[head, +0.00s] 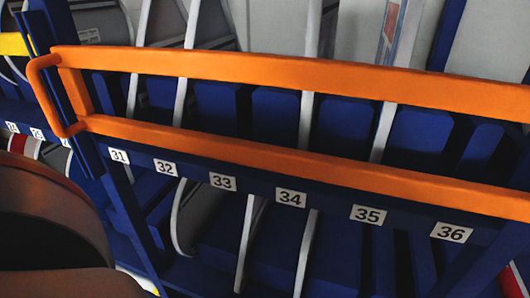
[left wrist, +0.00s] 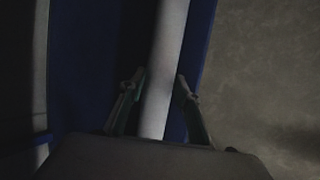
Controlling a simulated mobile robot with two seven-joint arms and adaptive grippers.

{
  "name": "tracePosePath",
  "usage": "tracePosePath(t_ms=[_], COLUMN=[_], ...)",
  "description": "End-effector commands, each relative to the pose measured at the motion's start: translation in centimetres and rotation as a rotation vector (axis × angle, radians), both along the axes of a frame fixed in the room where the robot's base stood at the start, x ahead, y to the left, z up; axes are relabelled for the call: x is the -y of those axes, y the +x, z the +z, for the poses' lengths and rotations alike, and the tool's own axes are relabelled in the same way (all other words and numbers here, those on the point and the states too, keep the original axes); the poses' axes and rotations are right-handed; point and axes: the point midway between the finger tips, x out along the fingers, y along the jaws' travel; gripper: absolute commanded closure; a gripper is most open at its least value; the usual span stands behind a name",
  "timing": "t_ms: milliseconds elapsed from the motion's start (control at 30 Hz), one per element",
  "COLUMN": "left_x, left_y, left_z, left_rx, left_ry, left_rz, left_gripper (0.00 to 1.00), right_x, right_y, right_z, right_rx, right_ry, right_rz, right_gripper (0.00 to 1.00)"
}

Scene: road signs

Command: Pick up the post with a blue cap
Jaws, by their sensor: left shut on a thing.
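In the left wrist view a pale grey post (left wrist: 169,35) runs lengthwise between the two fingers of my left gripper (left wrist: 160,84). My left gripper is shut on this post. No blue cap shows on it, and the ends of the post are out of view. My left gripper does not show in the head view, and my right gripper is in neither view. In the head view several pale posts stand in the blue rack (head: 212,188), partly behind its rails. I cannot tell which of them is the held one.
Two orange rails (head: 300,70) with a rounded left end cross the rack's front. Number labels 31 to 36 mark the slots, such as label 34 (head: 291,198). Grey panels and a red-striped sign (head: 390,28) stand behind. Bare floor (left wrist: 265,70) lies right in the wrist view.

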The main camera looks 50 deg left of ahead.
Motion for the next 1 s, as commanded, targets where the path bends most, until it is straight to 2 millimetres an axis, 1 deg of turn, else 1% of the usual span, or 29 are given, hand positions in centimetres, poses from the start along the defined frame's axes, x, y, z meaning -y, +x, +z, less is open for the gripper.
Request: tracePosePath(t_ms=[33, 67, 100, 167, 367, 567, 700, 900, 1000], left_x=[0.0, 0.0, 0.0, -0.1, -0.5, -0.8, -1.0, -1.3, -1.3], left_y=[0.9, 1.0, 0.6, -0.8, -5.4, -10.1, -13.0, -15.9, -16.8], left_z=[1.3, 1.6, 1.8, 1.5, 1.5, 1.4, 1.3, 1.2, 1.2], left_rx=[0.016, 0.019, 0.016, 0.011, 0.012, 0.012, 0.011, 0.009, 0.01], left_ry=[-0.002, -0.002, -0.002, -0.002, -0.001, -0.001, 0.0, 0.0, 0.0], left_rz=[0.002, 0.002, 0.003, 0.002, 0.003, 0.001, 0.002, 0.003, 0.0], left_gripper=[1.0, 1.0, 1.0, 1.0, 1.0, 1.0, 1.0, 1.0, 1.0], right_x=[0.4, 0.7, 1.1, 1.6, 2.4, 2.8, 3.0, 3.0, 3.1], right_y=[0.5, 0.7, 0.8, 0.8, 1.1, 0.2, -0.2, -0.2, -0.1], right_z=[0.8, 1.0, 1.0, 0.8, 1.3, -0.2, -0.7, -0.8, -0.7], right_rx=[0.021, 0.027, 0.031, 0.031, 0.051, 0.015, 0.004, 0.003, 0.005], right_ry=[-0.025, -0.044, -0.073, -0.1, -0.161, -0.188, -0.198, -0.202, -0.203], right_rz=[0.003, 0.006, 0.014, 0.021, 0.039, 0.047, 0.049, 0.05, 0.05], right_gripper=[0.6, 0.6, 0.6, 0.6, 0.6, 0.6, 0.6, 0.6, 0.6])
